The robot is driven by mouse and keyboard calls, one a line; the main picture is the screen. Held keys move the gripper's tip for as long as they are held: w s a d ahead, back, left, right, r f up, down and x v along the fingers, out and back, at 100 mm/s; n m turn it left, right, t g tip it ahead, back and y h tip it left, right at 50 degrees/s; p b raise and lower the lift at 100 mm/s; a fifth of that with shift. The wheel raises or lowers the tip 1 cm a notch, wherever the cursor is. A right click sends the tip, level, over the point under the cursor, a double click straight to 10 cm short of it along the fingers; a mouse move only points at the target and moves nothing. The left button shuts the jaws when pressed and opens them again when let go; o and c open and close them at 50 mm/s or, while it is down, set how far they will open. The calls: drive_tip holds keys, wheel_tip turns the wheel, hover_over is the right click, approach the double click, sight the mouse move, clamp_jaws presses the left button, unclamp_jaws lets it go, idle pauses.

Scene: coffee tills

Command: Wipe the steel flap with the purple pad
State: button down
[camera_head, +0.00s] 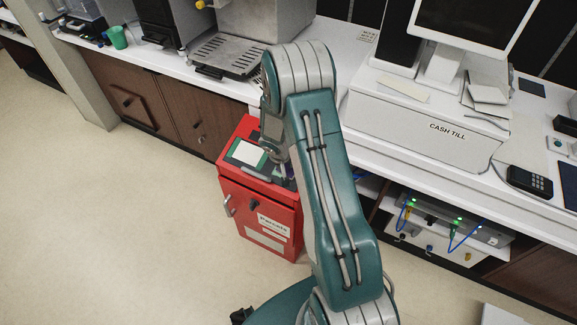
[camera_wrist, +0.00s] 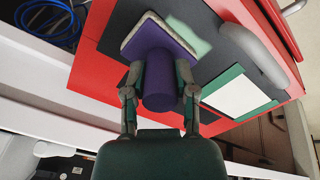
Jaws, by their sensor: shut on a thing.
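The purple pad (camera_wrist: 160,52) has a pale edge and a round purple handle. My gripper (camera_wrist: 158,90) is shut on that handle in the wrist view. The pad is over a dark grey panel (camera_wrist: 203,13) on the red box, which looks like the steel flap. A curved grey handle (camera_wrist: 254,50) stands on the panel. A pale green patch (camera_wrist: 188,38) shows beside the pad. I cannot tell whether the pad touches the panel. In the head view my arm hides most of the gripper and part of the box top.
The red parcels box (camera_head: 262,213) stands on the floor against the counter. A white card with a green border (camera_head: 246,153) lies on its top. The cash till (camera_head: 430,122) and shelf with blue cables (camera_head: 450,225) are to the right. Floor at left is clear.

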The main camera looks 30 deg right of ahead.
drive_tip(key=shift+w+a, duration=0.5)
drive_tip(key=shift+w, duration=0.25)
drive_tip(key=shift+w+a, duration=0.55)
drive_tip(key=shift+w, duration=0.25)
drive_tip(key=shift+w+a, duration=0.5)
drive_tip(key=shift+w, duration=0.25)
drive_tip(key=shift+d, duration=0.25)
drive_tip(key=shift+s+d, duration=0.65)
drive_tip(key=shift+s, duration=0.35)
drive_tip(key=shift+s+d, duration=0.65)
drive_tip(key=shift+s, duration=0.3)
drive_tip(key=shift+s+d, duration=0.65)
drive_tip(key=shift+s, duration=0.35)
drive_tip(key=shift+w, duration=0.1)
drive_tip(key=shift+w+a, duration=0.65)
drive_tip(key=shift+w, duration=0.35)
drive_tip(key=shift+w+a, duration=0.7)
drive_tip(key=shift+w, duration=0.25)
drive_tip(key=shift+w+a, duration=0.65)
drive_tip(key=shift+w, duration=0.35)
drive_tip(key=v, duration=0.6)
